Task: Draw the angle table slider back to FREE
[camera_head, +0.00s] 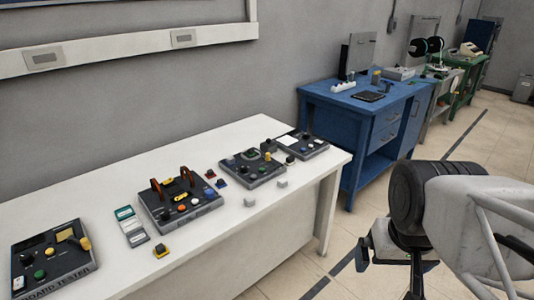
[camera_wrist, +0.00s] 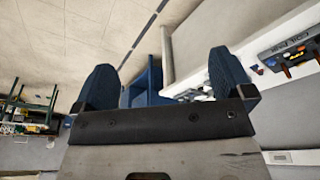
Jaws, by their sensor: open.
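I cannot make out the angle table slider or a FREE mark. Several dark control panels lie on the white table in the head view. The middle panel (camera_head: 180,205) has two brown upright handles, a yellow part and coloured knobs. A panel (camera_head: 252,167) with knobs and a dark post lies to its right. A dark panel with lettering that seems to start "COIL MAP" (camera_wrist: 290,47) shows at the right of the wrist view. My gripper (camera_wrist: 164,82) is open, with nothing between its blue-black fingers. In the head view it hangs right of the table, apart from every panel.
A board tester panel (camera_head: 52,258) lies at the table's left end, and another panel (camera_head: 302,145) at its right end. Small loose blocks (camera_head: 250,202) lie near the front edge. A blue workbench (camera_head: 352,112) stands beyond. Open floor separates my arm from the table.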

